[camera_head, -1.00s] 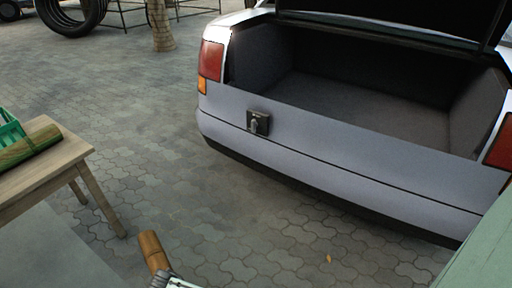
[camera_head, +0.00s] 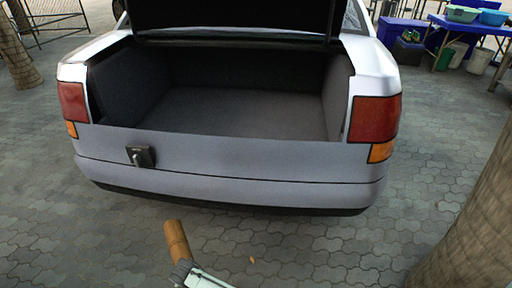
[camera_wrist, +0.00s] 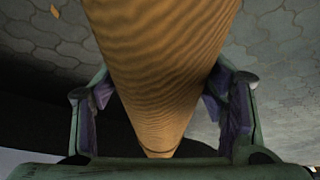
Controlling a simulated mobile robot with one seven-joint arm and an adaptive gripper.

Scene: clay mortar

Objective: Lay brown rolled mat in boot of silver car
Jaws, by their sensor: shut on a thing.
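The brown rolled mat (camera_head: 178,240) sticks up at the bottom of the head view, in front of the car's rear bumper. My gripper (camera_head: 184,270) is at its lower end, partly cut off by the frame edge. In the wrist view the mat (camera_wrist: 160,70) runs between the two fingers of my gripper (camera_wrist: 163,110), which are shut on it. The silver car (camera_head: 230,160) stands ahead with its lid raised. Its open boot (camera_head: 245,113) shows an empty dark grey floor. The mat is outside the boot, apart from the car.
A latch plate (camera_head: 140,156) sits on the car's rear panel. A thick tree trunk (camera_head: 475,235) stands close at the right. A blue table with basins (camera_head: 465,25) is at the far right. Paved ground (camera_head: 300,250) lies clear before the bumper.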

